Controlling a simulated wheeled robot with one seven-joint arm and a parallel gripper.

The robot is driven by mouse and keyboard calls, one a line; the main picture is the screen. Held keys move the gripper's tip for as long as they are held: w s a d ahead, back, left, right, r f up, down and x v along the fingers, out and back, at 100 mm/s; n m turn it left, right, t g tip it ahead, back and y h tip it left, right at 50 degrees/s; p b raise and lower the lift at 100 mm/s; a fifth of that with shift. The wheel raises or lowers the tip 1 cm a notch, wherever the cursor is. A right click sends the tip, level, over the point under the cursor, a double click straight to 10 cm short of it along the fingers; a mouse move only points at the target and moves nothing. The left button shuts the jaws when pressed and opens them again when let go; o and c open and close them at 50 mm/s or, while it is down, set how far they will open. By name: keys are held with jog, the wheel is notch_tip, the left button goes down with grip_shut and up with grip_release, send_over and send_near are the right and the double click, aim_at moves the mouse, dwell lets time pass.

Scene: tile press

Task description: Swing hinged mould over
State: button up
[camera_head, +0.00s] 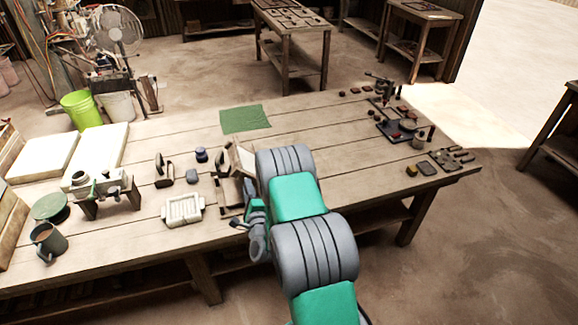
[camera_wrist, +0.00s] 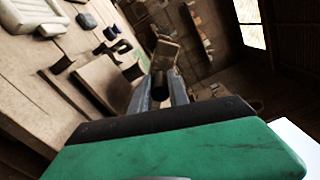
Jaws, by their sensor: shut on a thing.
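The hinged mould (camera_head: 241,160) stands on the workbench just left of my arm, with a pale panel raised and tilted. Its lower wooden part (camera_head: 226,196) lies on the bench, partly hidden by my arm. In the wrist view a flat brown board (camera_wrist: 104,84), which seems to be part of the mould, lies left of the fingers. My gripper (camera_wrist: 160,88) is shut on a dark round grip, which looks like the mould's handle. In the head view the fingertips are hidden by my arm.
A green cloth (camera_head: 244,118) lies behind. The bench (camera_head: 320,120) is clear between the cloth and the tools at right.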

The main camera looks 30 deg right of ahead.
jog(key=shift+w+a+r+p, duration=0.1)
jog(key=shift+w+a+p, duration=0.25)
jog(key=shift+p, duration=0.5)
jog(key=a+f+b, duration=0.1)
jog(key=f, duration=0.2)
jog(key=a+f+b, duration=0.2)
jog(key=f, duration=0.2)
jog(key=a+f+b, duration=0.1)
jog(key=f, duration=0.2)
jog(key=shift+w+a+f+b, duration=0.15)
jog(key=shift+w+f+b, duration=0.15)
jog(key=shift+s+r, duration=0.1)
jog(key=shift+r, duration=0.1)
jog(key=o, duration=0.8)
jog(key=shift+a, duration=0.1)
jog(key=shift+v, duration=3.9)
jog(key=shift+r, duration=0.1)
